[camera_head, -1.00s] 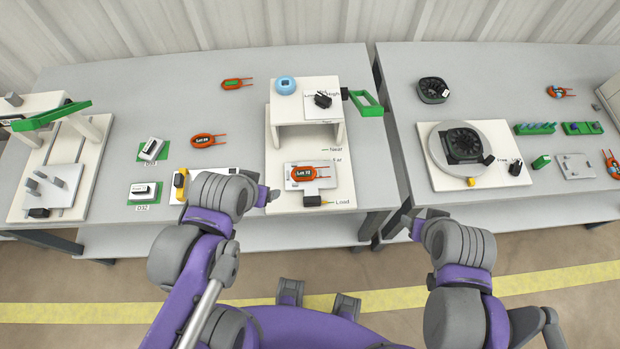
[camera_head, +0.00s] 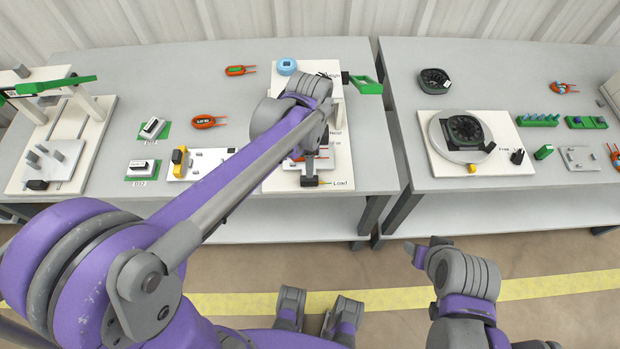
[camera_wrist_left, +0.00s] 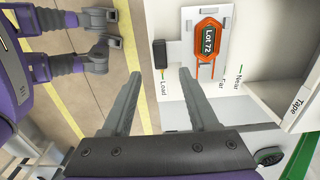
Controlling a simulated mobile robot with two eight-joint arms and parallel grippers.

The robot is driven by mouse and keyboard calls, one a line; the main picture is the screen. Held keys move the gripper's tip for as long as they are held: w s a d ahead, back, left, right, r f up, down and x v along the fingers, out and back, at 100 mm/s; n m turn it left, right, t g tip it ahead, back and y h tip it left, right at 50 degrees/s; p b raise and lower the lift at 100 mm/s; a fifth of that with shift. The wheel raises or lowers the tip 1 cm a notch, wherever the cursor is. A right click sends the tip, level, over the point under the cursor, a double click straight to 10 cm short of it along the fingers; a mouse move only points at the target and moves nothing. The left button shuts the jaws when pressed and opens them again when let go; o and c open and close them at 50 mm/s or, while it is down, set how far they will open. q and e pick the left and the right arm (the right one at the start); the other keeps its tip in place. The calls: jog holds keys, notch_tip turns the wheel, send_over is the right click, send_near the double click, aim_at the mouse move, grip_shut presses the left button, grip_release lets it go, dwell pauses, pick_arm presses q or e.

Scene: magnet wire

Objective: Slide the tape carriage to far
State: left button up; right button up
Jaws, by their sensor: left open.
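The tape carriage is a light plate (camera_wrist_left: 187,16) bearing an orange coil marked Lot 72 (camera_wrist_left: 208,34). Its black handle block (camera_wrist_left: 159,53) shows at the front edge, also in the head view (camera_head: 309,181). A yellow pointer (camera_wrist_left: 164,75) on it sits at the Load mark; Far and Near lie further in. My left gripper (camera_wrist_left: 158,84) is open and empty, its fingers reaching toward the handle block, apart from it. In the head view my left arm hides most of the carriage and coil. My right gripper (camera_head: 427,247) hangs in front of the tables; its jaw state is unclear.
A white board with a yellow-and-black device (camera_head: 180,162) lies left. The right table holds a round turntable fixture (camera_head: 440,150).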

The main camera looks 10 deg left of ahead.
pick_arm(q)
notch_tip(320, 180, down, 9)
jog(key=shift+r+b, duration=0.1)
jog(key=shift+b, duration=0.4)
grip_shut()
dwell(1.2)
